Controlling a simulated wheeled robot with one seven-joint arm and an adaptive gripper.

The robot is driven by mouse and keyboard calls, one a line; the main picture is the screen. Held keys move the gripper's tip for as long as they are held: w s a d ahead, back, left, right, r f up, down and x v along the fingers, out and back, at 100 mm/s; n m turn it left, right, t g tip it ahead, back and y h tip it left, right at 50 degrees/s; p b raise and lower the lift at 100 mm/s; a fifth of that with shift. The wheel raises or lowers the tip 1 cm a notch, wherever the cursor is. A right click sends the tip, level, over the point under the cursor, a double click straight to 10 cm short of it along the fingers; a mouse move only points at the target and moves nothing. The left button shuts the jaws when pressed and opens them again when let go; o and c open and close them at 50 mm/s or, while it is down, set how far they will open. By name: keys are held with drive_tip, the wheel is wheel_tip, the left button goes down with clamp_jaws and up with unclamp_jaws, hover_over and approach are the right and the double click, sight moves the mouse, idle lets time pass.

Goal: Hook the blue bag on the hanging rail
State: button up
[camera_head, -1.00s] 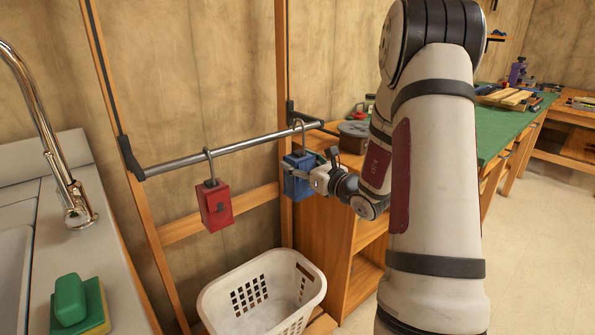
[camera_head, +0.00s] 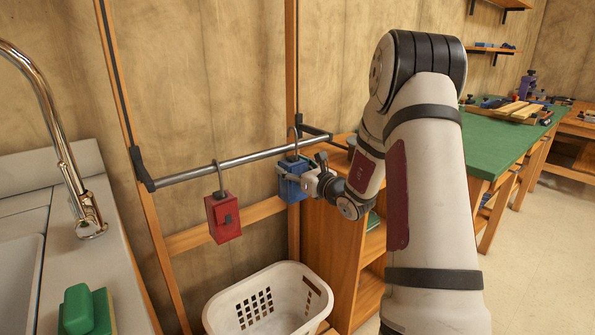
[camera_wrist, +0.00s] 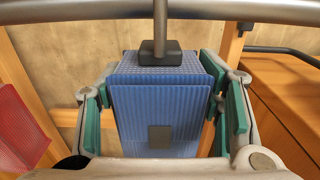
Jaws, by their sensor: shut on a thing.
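The blue bag (camera_head: 292,187) is a small boxy bag with a grey hook on top. It hangs upright near the right end of the grey hanging rail (camera_head: 250,158). Its hook rises above the rail, higher than the red bag's hook does. I cannot tell whether the hook rests on the rail. My gripper (camera_head: 308,183) is shut on the blue bag from the right. In the wrist view the blue bag (camera_wrist: 160,105) stands between the green finger pads, and its hook stem meets the rail at the top, where the hook's tip is out of frame.
A red bag (camera_head: 223,218) hangs by its hook on the rail, left of the blue one. A white basket (camera_head: 228,318) stands below. A sink counter (camera_head: 118,220) is at left. A wooden cabinet (camera_head: 330,240) and green-topped bench (camera_head: 500,140) are at right.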

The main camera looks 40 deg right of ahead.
drive_tip(key=shift+w, duration=0.7)
drive_tip(key=shift+s+f+b, duration=0.1)
drive_tip(key=shift+f+b, duration=1.55)
drive_tip(key=shift+f, duration=0.25)
drive_tip(key=o, duration=1.4)
